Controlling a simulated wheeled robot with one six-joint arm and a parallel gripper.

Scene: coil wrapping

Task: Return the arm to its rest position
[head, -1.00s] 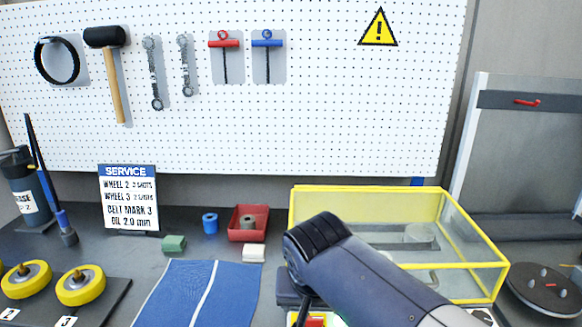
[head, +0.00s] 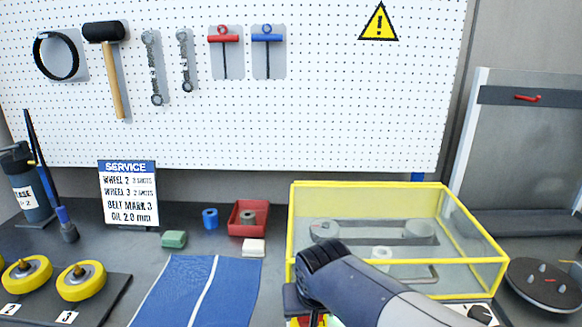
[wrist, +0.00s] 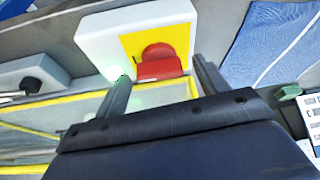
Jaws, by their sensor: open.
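My arm (head: 375,290) rises from the bottom edge of the head view and covers part of the front of the yellow-framed clear guard box (head: 400,188). My gripper (wrist: 160,75) shows in the wrist view with its two fingers apart and nothing between them. I cannot tell the distance between the fingertips and the button. The button and its box are mostly hidden by my arm in the head view.
A blue mat (head: 185,290) lies left of my arm. A red tray (head: 248,218), a green block (head: 173,239) and a white block (head: 254,248) sit behind the mat. A dark round disc with pegs (head: 545,284) is at the right.

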